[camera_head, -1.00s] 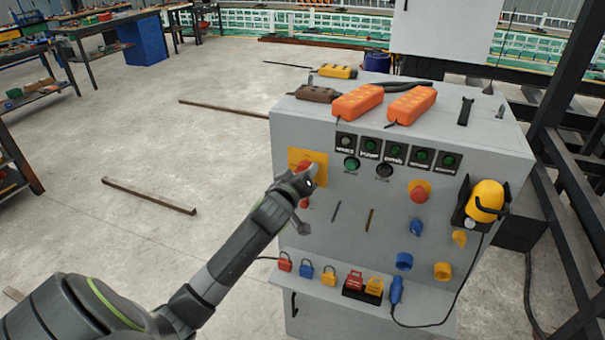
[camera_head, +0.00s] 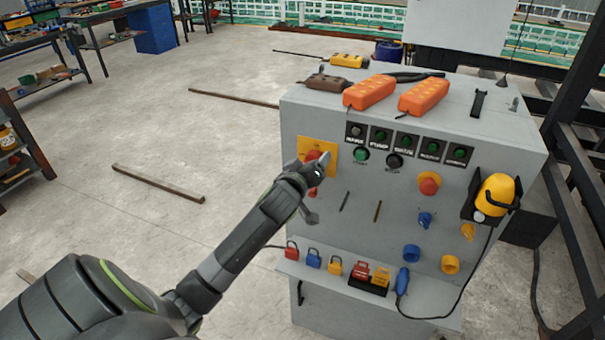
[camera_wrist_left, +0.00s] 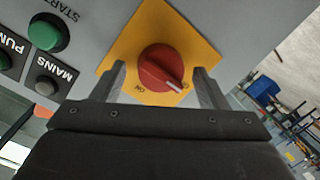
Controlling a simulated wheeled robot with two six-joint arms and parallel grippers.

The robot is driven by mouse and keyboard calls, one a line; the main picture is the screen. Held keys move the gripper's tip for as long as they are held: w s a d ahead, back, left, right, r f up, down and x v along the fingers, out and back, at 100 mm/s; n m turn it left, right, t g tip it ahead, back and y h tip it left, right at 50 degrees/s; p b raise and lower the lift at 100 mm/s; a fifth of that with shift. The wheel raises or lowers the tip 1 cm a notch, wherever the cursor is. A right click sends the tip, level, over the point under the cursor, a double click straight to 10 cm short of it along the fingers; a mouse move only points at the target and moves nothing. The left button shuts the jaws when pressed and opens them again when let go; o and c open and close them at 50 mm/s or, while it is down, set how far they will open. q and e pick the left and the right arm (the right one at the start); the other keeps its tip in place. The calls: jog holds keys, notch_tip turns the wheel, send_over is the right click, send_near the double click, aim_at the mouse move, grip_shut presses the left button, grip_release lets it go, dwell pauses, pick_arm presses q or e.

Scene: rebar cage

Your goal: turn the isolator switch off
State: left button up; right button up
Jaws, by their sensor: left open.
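The isolator switch is a red round knob (camera_wrist_left: 161,68) on a yellow square plate (camera_wrist_left: 180,32), mounted on the front of the grey cabinet. In the head view the yellow plate (camera_head: 329,150) shows at the upper left of the panel, and my gripper partly covers the red knob (camera_head: 313,156). In the wrist view the knob's white pointer line aims at the lower right, near a plate label. My left gripper (camera_wrist_left: 160,82) is open, with one finger on each side of the knob; I cannot tell whether they touch it. My right gripper is not in view.
Green START button (camera_wrist_left: 46,34) and MAINS lamp (camera_wrist_left: 47,86) lie beside the plate. The cabinet (camera_head: 330,210) carries a red mushroom button (camera_head: 429,183), a shelf with padlocks (camera_head: 313,258) and orange pendants (camera_head: 370,92) on top. Open floor lies left.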

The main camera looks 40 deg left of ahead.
pick_arm(q)
jog(key=b+v, duration=0.3)
jog(key=v, duration=1.4)
jog(key=shift+d, duration=0.15)
jog(key=shift+s, duration=0.1)
jog(key=w+a+f+m+g, duration=0.1)
jog(key=a+f+g, duration=0.1)
jog(key=f, duration=0.8)
jog(key=w+a+f+m+g, duration=0.1)
jog(key=a+f+g, duration=0.1)
jog(key=f, duration=0.7)
jog(key=s+f+m+g, duration=0.1)
jog(key=s+f+g, duration=0.15)
jog(key=f, duration=0.75)
jog(key=s+f+m+g, duration=0.2)
jog(key=s+f, duration=0.2)
jog(key=f, duration=0.6)
jog(key=s+d+f+m+g+h, duration=0.1)
jog(key=s+d+f+m+g, duration=0.15)
jog(key=s+f, duration=1.3)
jog(key=s+d+f+g, duration=0.2)
jog(key=s+f, duration=0.2)
jog(key=s, duration=0.4)
jog(key=s+d+f+m+g+h, duration=0.1)
jog(key=s+d+f, duration=0.2)
jog(key=s, duration=0.5)
jog(key=shift+s+d+f+g+h, duration=0.15)
jog(key=shift+s+f+g+h, duration=0.2)
jog(key=shift+f, duration=0.25)
jog(key=shift+m, duration=0.25)
